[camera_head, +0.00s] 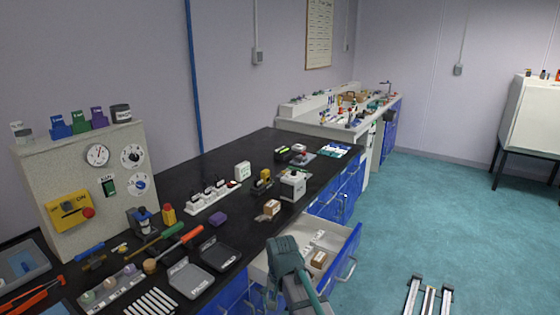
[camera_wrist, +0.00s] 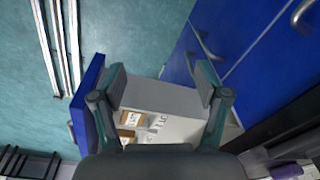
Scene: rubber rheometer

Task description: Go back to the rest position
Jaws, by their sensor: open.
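My gripper (camera_wrist: 160,84) is open in the wrist view, its two fingers wide apart with nothing between them. It is over an open drawer (camera_wrist: 165,100), and the palm hides part of the drawer. In the head view, my arm (camera_head: 288,262) is in front of the bench and covers part of the same white-walled drawer (camera_head: 346,247); the fingertips cannot be made out there. A small brown box (camera_head: 318,259) and white labelled items lie in the drawer. A brown box also shows in the wrist view (camera_wrist: 130,118).
The black bench top (camera_head: 255,207) carries grey trays (camera_head: 190,280), tools, a white device (camera_head: 292,185) and a panel with dials (camera_head: 95,180). The blue drawer front juts out over the floor.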

